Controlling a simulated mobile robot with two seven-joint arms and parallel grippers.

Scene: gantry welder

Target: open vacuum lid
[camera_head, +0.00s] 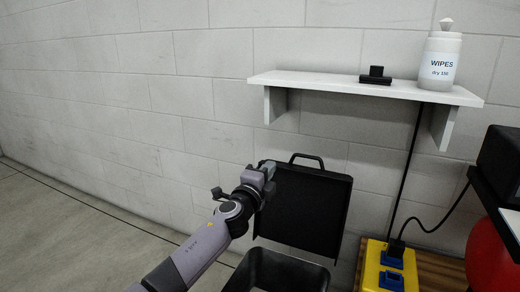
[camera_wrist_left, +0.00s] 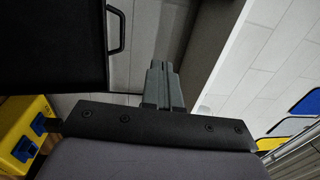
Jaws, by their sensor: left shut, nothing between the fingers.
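The vacuum lid (camera_head: 308,210) is a flat black panel with a loop handle (camera_head: 307,157) on its top edge. It stands raised, nearly upright, behind the open dark bin (camera_head: 262,278) at the bottom of the head view. My left gripper (camera_head: 268,168) is at the lid's upper left corner, shut and empty; I cannot tell whether it touches the lid. In the left wrist view, the shut fingers (camera_wrist_left: 163,85) point past the lid (camera_wrist_left: 50,45), and the handle (camera_wrist_left: 122,30) is to their left. My right gripper is not in view.
A white wall shelf (camera_head: 330,84) above holds a wipes bottle (camera_head: 440,62) and a small black object (camera_head: 375,76). A yellow box with blue sockets (camera_head: 372,268), a red rounded object (camera_head: 490,255) and black cords are at right. The floor at left is clear.

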